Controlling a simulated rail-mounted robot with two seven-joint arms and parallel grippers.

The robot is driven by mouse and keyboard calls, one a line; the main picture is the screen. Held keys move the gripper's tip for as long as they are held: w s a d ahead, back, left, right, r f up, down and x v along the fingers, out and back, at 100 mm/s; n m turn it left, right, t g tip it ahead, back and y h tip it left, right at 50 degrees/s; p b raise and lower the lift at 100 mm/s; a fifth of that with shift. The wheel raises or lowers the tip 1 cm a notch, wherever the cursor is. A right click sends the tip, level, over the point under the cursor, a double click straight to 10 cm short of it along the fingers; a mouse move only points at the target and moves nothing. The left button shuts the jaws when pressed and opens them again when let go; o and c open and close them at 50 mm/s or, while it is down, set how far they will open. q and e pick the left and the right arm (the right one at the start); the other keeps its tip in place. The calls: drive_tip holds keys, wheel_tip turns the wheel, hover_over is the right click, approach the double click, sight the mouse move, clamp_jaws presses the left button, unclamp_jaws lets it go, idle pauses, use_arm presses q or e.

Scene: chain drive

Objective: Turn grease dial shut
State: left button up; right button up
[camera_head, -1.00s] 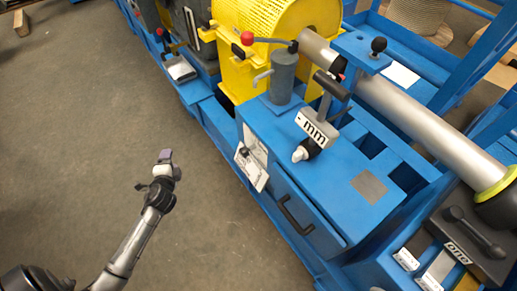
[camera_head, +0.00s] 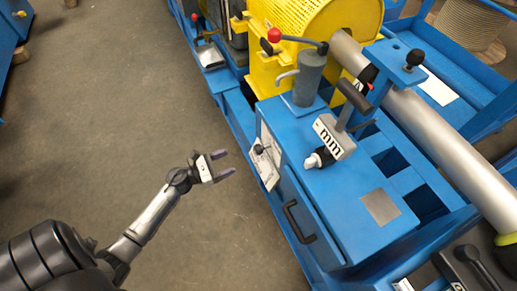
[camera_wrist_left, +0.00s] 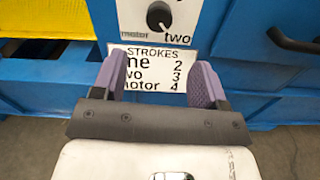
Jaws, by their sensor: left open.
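The grease dial is probably the small black knob (camera_head: 258,148) on a white plate on the side of the blue machine cabinet. In the left wrist view the dial (camera_wrist_left: 159,16) sits at the top centre, with the words "motor" and "two" by it. A light mark on the knob points to the lower right. My left gripper (camera_head: 227,163) is open and empty, left of the dial and apart from it. In the left wrist view its purple fingers (camera_wrist_left: 160,66) frame a "STROKES" label (camera_wrist_left: 155,70) below the dial. My right gripper is not in view.
A black drawer handle (camera_head: 299,221) sticks out of the cabinet right of the dial. The floor left of the machine is clear.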

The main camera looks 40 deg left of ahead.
sight(255, 151)
use_arm(q)
drive_tip(key=b+x, duration=0.2)
drive_tip(key=x, duration=1)
drive_tip(key=shift+w, duration=0.25)
drive_tip(key=c, duration=0.9)
